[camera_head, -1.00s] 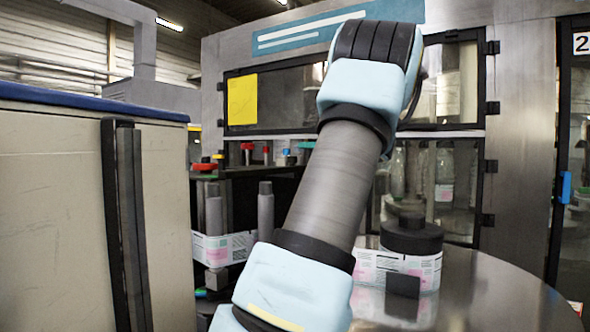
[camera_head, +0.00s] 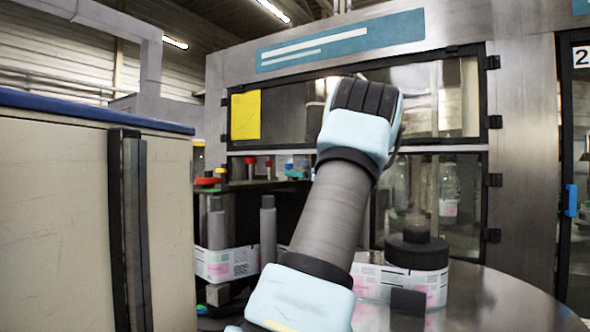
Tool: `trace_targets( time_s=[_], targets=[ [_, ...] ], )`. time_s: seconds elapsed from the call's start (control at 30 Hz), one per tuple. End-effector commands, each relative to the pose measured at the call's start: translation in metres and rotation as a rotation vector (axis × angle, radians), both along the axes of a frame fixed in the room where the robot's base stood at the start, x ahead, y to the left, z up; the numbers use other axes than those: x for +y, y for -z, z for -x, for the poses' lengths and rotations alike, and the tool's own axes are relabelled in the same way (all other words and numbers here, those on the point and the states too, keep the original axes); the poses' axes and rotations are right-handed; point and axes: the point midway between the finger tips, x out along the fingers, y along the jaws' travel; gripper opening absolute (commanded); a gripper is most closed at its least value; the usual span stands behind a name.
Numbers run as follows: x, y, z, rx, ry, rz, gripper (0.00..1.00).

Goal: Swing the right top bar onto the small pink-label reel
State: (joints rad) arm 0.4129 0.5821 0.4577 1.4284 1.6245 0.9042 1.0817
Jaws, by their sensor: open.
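A white reel with pink label patches (camera_head: 430,289) stands on the round metal table at the right, with a black disc and knob (camera_head: 417,250) on top. A second white and pink label face (camera_head: 370,281) shows just left of it, partly hidden by my arm. A small dark block (camera_head: 408,302) stands in front of them. I cannot make out which part is the right top bar. My arm crosses the middle of the picture, and my gripper does not show.
A beige cabinet (camera_head: 60,220) with a dark upright handle fills the left. A label strip (camera_head: 228,264) runs by two grey posts (camera_head: 268,228). The windowed machine stands behind. The round metal table (camera_head: 495,300) is bare at its right.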

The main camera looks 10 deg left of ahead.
Motion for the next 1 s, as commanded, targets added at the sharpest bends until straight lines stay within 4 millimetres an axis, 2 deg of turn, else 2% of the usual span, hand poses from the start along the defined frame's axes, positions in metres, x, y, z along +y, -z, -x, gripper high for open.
trace_targets(
  time_s=[0.2,0.53,1.0],
  targets=[
    [0.016,-0.001,-0.013,0.0,0.0,0.0,0.73],
    [0.018,0.0,-0.014,-0.001,0.001,0.001,0.73],
    [0.018,0.0,-0.014,-0.001,0.0,0.001,0.21]
  ],
)
